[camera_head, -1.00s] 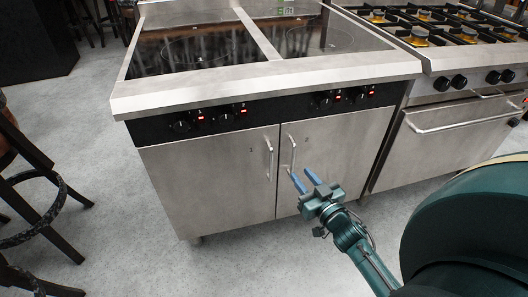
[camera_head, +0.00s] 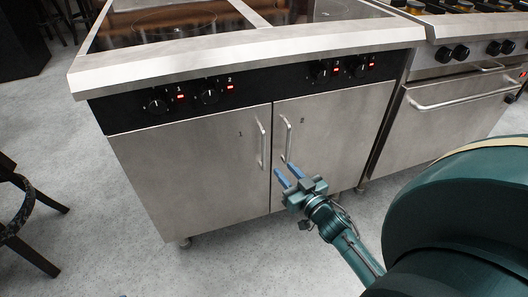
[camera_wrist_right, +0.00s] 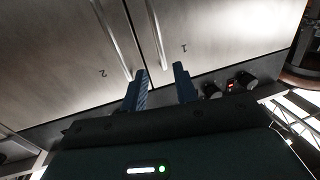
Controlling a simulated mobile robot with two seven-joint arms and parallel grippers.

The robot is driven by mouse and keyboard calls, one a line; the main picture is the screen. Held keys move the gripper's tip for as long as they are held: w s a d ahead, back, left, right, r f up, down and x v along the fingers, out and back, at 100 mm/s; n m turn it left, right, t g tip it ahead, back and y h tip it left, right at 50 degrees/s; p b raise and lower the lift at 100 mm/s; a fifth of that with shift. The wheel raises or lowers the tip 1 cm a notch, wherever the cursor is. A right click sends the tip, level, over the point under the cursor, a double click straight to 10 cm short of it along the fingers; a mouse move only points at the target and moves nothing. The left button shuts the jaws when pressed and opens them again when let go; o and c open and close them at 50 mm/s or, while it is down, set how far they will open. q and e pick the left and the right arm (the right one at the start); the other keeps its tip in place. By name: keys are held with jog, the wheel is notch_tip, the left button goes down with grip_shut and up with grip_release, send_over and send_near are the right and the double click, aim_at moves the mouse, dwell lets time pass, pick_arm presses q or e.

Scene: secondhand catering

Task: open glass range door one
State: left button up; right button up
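The steel range has two plain steel doors. Door one (camera_head: 195,165), marked 1, is on the left and shut; its upright bar handle (camera_head: 261,145) is at its right edge. Door two (camera_head: 335,130) is shut beside it, with its own handle (camera_head: 286,138). My right gripper (camera_head: 283,171) is in front of the doors, near the lower ends of both handles, open and empty. In the right wrist view, which is turned over, the two blue fingers (camera_wrist_right: 161,80) stand apart, with door one's handle (camera_wrist_right: 156,35) lined up between them; contact cannot be told. My left gripper is out of view.
A control panel (camera_head: 130,113) with knobs and red lights runs above the doors, under the jutting cooktop edge (camera_head: 190,68). A gas range (camera_head: 450,110) with an oven handle stands at right. A dark stool (camera_head: 25,215) is at left. Floor (camera_head: 110,250) in front is clear.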

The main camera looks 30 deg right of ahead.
aim_at(265, 147)
jog(key=w, duration=0.3)
jog(key=w+b, duration=0.1)
jog(key=w, duration=0.3)
jog(key=w+b, duration=0.1)
jog(key=w, duration=0.3)
jog(key=shift+d, duration=0.25)
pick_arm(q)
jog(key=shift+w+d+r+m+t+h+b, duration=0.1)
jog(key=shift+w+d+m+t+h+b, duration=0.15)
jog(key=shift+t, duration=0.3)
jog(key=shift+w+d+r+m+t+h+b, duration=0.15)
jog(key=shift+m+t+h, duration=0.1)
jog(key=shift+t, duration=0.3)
pick_arm(e)
jog(key=shift+w, duration=0.75)
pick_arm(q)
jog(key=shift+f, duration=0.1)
pick_arm(e)
grip_shut()
